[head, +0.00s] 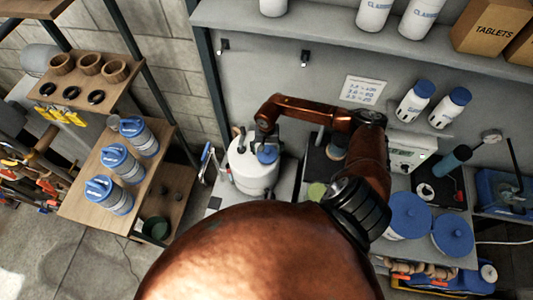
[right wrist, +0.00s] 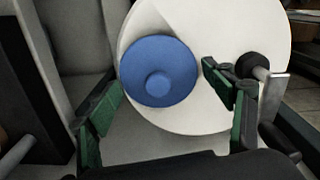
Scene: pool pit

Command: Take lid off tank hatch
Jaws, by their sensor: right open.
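The white tank (head: 253,178) stands on the bench in the middle of the head view. Its round blue hatch lid (head: 268,154) with a central knob sits on top. In the right wrist view the lid (right wrist: 158,68) is seated on the round white tank top (right wrist: 215,110). My right gripper (head: 256,143) is over the tank, pointing down. Its green-padded fingers (right wrist: 168,108) are open and empty, spread to either side of the lid's near part; I cannot tell their height above it. My left gripper is not in view.
A black-knobbed metal fitting (right wrist: 252,66) stands on the tank top beside the right finger. A grey upper shelf (head: 330,28) with bottles runs behind the bench. Blue-lidded tubs (head: 408,213) stand to the right. A wooden rack (head: 105,205) with blue-topped canisters stands left.

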